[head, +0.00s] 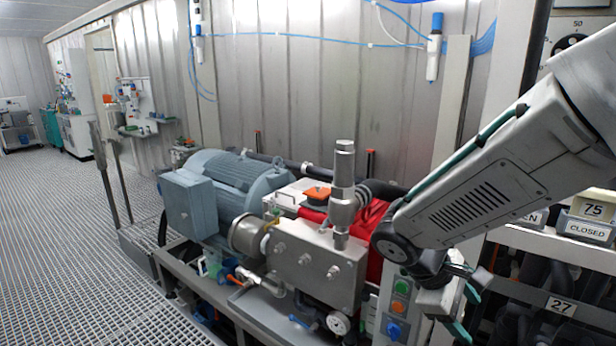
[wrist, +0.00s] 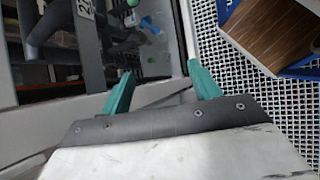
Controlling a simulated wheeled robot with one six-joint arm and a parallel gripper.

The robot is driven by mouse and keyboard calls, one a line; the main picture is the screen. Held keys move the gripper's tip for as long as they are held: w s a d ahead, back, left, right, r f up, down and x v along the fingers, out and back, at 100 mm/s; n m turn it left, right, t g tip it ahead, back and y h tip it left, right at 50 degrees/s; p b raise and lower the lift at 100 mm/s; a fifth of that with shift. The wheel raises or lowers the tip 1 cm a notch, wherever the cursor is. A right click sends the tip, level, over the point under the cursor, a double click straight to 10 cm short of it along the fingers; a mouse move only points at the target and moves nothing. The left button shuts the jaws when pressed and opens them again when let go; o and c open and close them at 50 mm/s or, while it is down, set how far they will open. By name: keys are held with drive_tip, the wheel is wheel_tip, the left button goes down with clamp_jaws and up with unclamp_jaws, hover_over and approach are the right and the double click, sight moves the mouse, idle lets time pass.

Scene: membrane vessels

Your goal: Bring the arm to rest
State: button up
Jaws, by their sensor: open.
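My arm reaches in from the right in the head view, and my gripper (head: 464,312) hangs low at its end, pointing down. In the wrist view the two green fingers of my gripper (wrist: 162,88) stand well apart with nothing between them. The gripper is open and empty. It is beside the panel with green, orange and blue buttons (head: 398,308), to the right of the pump block (head: 318,268). I cannot tell the exact gap to the frame behind it.
A blue-grey motor (head: 225,185) and an upright metal cylinder (head: 343,195) stand left of my arm. A rack with labels such as CLOSED (head: 587,230) is at the right. Grating floor (head: 60,240) lies open at the left. A brown-topped blue-edged thing (wrist: 275,35) shows in the wrist view.

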drive_tip(key=s+r+m+t+y, duration=0.1)
drive_tip(key=s+r+m+y, duration=0.3)
drive_tip(key=s, duration=0.4)
drive_tip(key=s+r+m+t+y, duration=0.1)
drive_tip(key=s+r+m+y, duration=0.3)
drive_tip(key=s+r+m, duration=0.1)
drive_tip(key=shift+s+a+r+m, duration=0.4)
drive_tip(key=shift+s+m, duration=0.1)
drive_tip(key=shift+s, duration=0.9)
